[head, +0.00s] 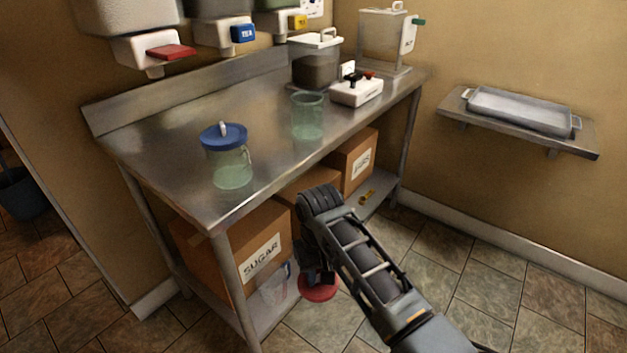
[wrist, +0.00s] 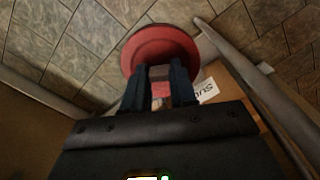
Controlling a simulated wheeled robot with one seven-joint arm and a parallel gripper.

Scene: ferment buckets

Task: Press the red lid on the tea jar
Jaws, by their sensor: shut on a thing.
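My gripper (head: 317,272) is shut on the red lid (head: 319,289), low in front of the table and beside its lower shelf. In the wrist view the round red lid (wrist: 160,45) sits at the fingertips of my gripper (wrist: 161,76), seemingly held by its knob. On the steel table stand an open greenish clear jar (head: 307,118) and a similar jar (head: 231,168) with a blue lid (head: 223,136) on it. I see no tea label on either jar, so I cannot tell which is the tea jar.
The steel table (head: 180,135) has a front edge above my gripper. Cardboard boxes (head: 250,240) stand on its lower shelf. A white device (head: 356,91) and a dark-filled container (head: 316,65) are at the back. A dispenser marked TEA (head: 242,33) hangs above.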

